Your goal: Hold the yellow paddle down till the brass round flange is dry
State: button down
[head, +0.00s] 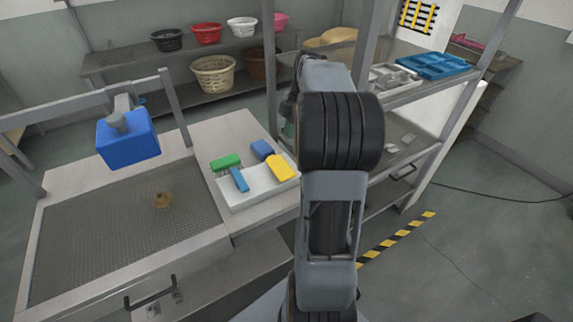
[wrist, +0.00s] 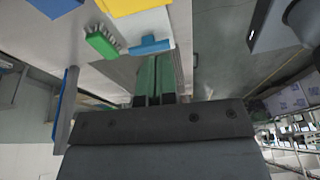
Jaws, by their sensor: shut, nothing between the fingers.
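A small brass-brown round flange (head: 162,200) lies on the grey mesh surface of the bench at the left. Whether it is wet or dry I cannot tell. My gripper (wrist: 156,72) has green fingers, shut and empty, apart from the tray's contents. In the head view it is mostly hidden behind my arm.
A blue box (head: 128,140) is mounted on a grey post above the mesh. Metal shelving (head: 405,150) with a blue tray (head: 432,66) stands at the right. A black handle (head: 150,298) juts from the bench front.

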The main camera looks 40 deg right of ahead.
jog(key=shift+d+n, duration=0.3)
jog(key=shift+d, duration=0.25)
jog(key=shift+f, duration=0.1)
jog(key=p, duration=0.1)
send_over(284, 174)
jog(key=f, duration=0.7)
jog(key=d+f, duration=0.1)
jog(key=f, duration=0.3)
jog(key=shift+f, duration=0.3)
jog(key=shift+f+p, duration=0.35)
jog(key=shift+f, duration=0.6)
